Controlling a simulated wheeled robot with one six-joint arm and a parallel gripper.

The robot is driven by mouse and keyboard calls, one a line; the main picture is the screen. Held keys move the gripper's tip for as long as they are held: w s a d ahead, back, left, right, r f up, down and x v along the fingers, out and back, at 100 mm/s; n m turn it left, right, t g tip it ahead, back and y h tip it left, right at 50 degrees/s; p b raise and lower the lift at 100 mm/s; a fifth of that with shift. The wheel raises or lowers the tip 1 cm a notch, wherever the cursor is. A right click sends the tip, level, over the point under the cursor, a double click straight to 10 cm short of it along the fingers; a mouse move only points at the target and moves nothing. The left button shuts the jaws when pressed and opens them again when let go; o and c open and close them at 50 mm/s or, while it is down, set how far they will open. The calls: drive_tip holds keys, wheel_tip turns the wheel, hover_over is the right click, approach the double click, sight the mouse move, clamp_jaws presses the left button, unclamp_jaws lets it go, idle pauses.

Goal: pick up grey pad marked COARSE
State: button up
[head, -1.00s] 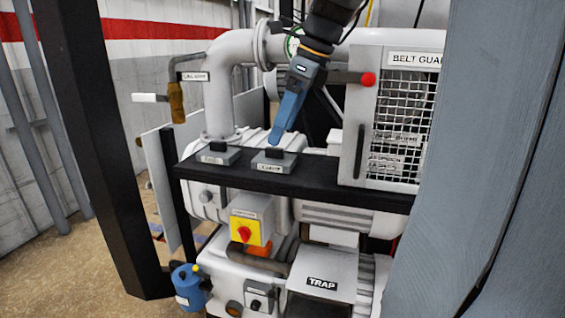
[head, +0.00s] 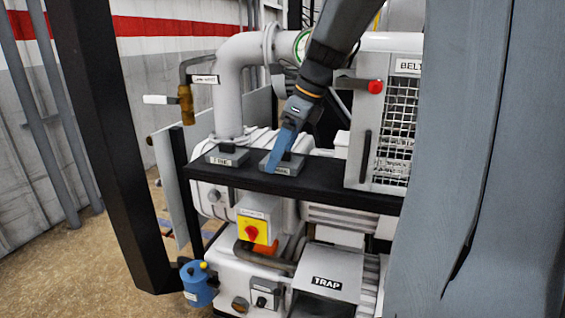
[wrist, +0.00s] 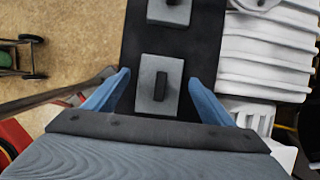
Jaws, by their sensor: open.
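Two grey pads with dark upright grips lie on a black shelf (head: 330,190). The right pad (head: 296,163) has a front label too small to read surely; the left pad (head: 225,156) has a shorter label that looks like FINE. My gripper (head: 272,166) is at the right pad and hides part of it. In the wrist view the near pad (wrist: 147,95) lies between the two blue fingers of my gripper (wrist: 159,78). The fingers are apart, with gaps to its dark grip on both sides. The other pad (wrist: 180,14) is farther along the shelf.
A belt guard box (head: 367,140) with a red knob stands at the shelf's right end. A white pipe (head: 228,95) rises behind the left pad. A black post (head: 105,150) stands at left and a grey panel (head: 455,170) at right.

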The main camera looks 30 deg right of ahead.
drive_tip(key=c, duration=1.2)
drive_tip(key=shift+c, duration=0.3)
drive_tip(key=shift+r, duration=0.2)
